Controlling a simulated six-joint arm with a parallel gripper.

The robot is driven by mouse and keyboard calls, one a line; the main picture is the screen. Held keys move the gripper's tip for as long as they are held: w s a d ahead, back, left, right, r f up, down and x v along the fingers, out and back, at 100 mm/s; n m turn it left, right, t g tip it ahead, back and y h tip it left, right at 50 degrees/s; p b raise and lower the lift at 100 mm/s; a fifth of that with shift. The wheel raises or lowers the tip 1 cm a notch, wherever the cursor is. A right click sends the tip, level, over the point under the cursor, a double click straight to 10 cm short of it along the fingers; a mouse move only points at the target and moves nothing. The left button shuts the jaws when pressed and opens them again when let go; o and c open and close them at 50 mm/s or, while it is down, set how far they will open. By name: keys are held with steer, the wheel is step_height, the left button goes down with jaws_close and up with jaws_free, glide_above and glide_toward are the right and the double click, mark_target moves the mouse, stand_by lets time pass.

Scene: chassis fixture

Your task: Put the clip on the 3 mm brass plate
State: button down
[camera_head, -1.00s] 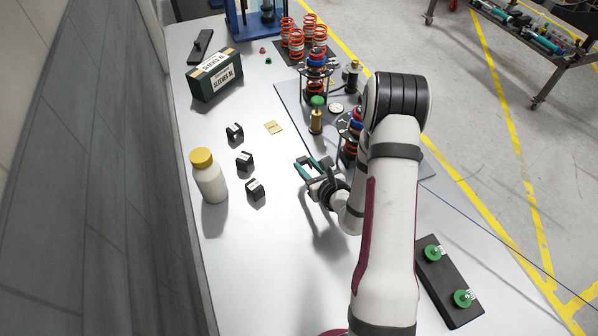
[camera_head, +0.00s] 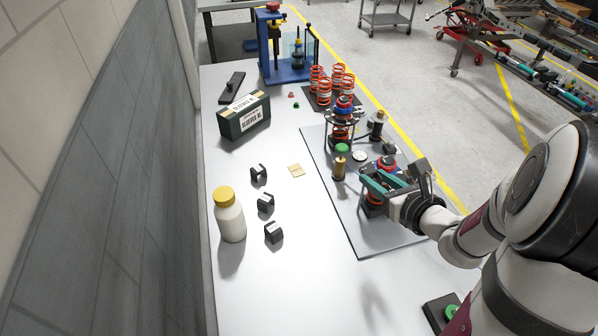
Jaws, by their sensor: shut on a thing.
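Three black clips lie in a row on the white table: the far clip (camera_head: 258,174), the middle clip (camera_head: 266,203) and the near clip (camera_head: 274,233). A small flat brass-coloured plate (camera_head: 296,170) lies to their right; no thickness mark is readable. My gripper (camera_head: 374,184) with teal fingers is to the right of the clips and plate, apart from them. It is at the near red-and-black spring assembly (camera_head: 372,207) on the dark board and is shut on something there. The fingers and wrist partly hide the assembly, so the exact grip is unclear.
A white bottle with a yellow cap (camera_head: 229,214) stands left of the clips. A green box (camera_head: 243,116) stands farther back.

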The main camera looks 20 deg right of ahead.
steer(key=w, duration=1.4)
glide_above(299, 174)
step_height(299, 174, down, 22)
steer(key=shift+r, duration=0.2)
steer(key=shift+f, duration=0.1)
steer(key=c, duration=0.5)
jaws_free()
steer(key=shift+c, duration=0.2)
